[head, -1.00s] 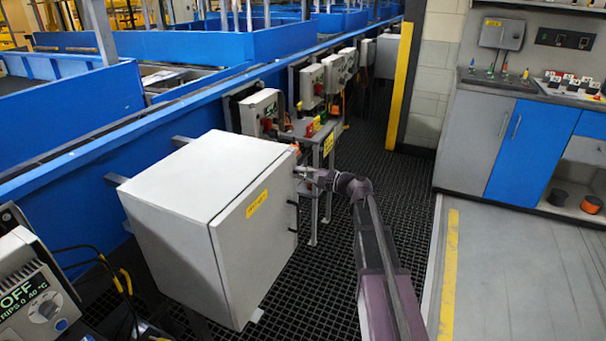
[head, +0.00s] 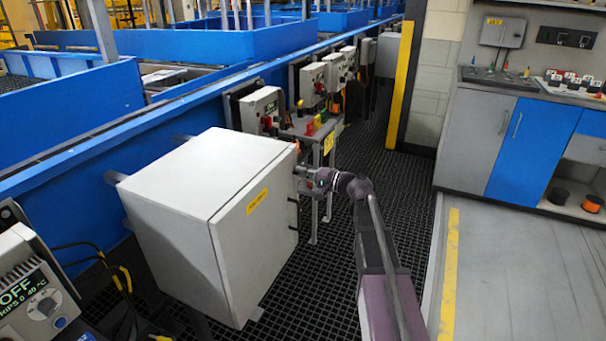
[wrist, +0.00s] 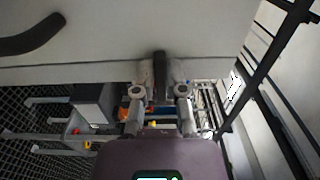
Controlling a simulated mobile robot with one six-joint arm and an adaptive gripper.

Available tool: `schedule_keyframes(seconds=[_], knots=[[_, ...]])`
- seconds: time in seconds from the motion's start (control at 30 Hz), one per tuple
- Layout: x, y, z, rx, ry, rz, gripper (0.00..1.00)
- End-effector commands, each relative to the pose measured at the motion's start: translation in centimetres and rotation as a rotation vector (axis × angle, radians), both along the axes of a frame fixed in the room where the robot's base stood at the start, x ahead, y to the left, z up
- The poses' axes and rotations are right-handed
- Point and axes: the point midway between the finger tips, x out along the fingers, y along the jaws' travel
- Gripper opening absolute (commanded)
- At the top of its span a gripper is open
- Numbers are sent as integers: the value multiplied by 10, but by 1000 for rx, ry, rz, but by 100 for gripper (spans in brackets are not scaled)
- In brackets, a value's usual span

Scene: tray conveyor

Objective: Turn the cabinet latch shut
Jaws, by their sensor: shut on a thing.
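The grey-white cabinet (head: 190,190) stands left of centre in the head view, its door (head: 250,240) facing right and a yellow label on it. The door looks closed against the body. My gripper (head: 301,175) is at the far upper part of the door. In the wrist view the door (wrist: 90,30) fills the top, and my gripper (wrist: 161,85) has a finger on each side of the dark, narrow latch (wrist: 160,66). The gripper is shut on the latch. In the head view the latch is too small and covered to make out.
A blue conveyor wall (head: 80,190) runs behind the cabinet. Beyond my gripper is a small grey stand (head: 318,135) with control boxes. A yellow post (head: 400,85) stands farther back. The dark grating floor (head: 335,265) right of the cabinet is open around my arm.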

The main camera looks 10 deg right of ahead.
Motion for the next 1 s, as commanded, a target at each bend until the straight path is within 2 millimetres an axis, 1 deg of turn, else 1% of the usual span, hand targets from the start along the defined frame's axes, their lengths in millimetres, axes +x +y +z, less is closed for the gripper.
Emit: schedule_keyframes(seconds=[0.03,0.2,0.23,0.27,0.3,0.33,0.77,1.0], knots=[[-3,3,-2,-7,0,9,0],[-3,3,-2,-7,1,9,0],[-3,3,-2,-7,1,9,22],[-3,3,-2,-7,1,9,30],[-3,3,-1,-6,1,9,42],[-3,2,-1,-5,1,8,50],[-2,0,0,-2,1,2,50],[-9,-10,0,-1,1,1,50]])
